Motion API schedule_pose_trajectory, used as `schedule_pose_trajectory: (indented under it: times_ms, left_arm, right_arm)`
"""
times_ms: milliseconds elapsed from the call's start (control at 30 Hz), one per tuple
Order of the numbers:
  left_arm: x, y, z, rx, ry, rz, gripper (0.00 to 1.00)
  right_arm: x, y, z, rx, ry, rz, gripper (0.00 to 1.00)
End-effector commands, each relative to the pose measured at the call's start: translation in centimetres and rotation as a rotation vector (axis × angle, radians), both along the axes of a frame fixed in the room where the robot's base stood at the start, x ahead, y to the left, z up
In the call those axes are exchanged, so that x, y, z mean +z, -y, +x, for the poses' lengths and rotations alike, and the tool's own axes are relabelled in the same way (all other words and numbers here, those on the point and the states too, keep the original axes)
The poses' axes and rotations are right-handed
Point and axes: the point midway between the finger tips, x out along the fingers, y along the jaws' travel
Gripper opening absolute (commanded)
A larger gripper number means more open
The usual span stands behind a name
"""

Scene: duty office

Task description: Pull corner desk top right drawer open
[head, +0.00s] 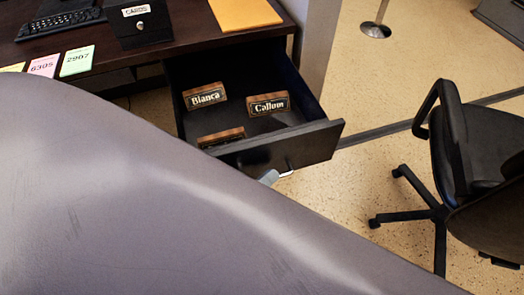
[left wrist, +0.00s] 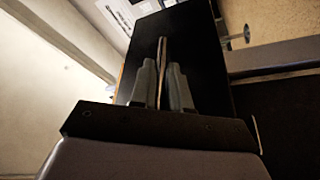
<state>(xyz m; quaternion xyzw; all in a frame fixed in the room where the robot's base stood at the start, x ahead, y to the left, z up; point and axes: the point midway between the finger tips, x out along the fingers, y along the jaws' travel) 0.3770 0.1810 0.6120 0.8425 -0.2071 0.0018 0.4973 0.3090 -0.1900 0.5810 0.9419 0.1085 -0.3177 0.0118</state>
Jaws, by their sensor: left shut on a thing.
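The top right drawer (head: 325,138) of the dark corner desk (head: 190,37) stands pulled out, and its inside shows. Name plates lie in it: Bianca (head: 205,96), Callum (head: 268,104) and one partly hidden plate (head: 221,137). My left gripper (head: 269,177) is at the lower edge of the drawer front, at the metal handle (head: 287,173); my arm hides most of it. In the left wrist view, the two fingers of my left gripper (left wrist: 162,88) are closed on the thin handle (left wrist: 162,52) in front of the black drawer front (left wrist: 193,40). My right gripper is not in view.
On the desk are a black cards box (head: 138,22), a keyboard (head: 60,22), an orange envelope (head: 245,13) and coloured number notes (head: 77,60). A black office chair (head: 465,150) stands to the right. Speckled floor (head: 370,180) is clear between drawer and chair.

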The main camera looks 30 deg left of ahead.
Motion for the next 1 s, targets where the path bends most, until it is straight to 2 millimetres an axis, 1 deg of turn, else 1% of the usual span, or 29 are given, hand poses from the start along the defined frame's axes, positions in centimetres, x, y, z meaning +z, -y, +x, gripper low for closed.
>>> schedule_pose_trajectory:
  times_ms: [133,500,533,867,1000]
  left_arm:
    - [-0.1,0.4,-0.5,0.0,-0.001,0.001,0.0]
    - [-0.1,0.5,-0.6,0.0,-0.001,0.001,0.0]
    - [-0.1,0.5,-0.6,0.0,-0.001,0.001,0.22]
    - [0.1,0.5,-0.5,0.0,0.0,0.001,0.22]
    - [1.5,0.5,-0.5,0.001,0.002,0.0,0.22]
  right_arm:
    - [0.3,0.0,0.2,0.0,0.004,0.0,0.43]
    - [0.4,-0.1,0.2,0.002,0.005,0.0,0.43]
    - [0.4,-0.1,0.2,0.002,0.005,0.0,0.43]
    - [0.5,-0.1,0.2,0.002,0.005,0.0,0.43]
    - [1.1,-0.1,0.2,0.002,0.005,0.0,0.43]
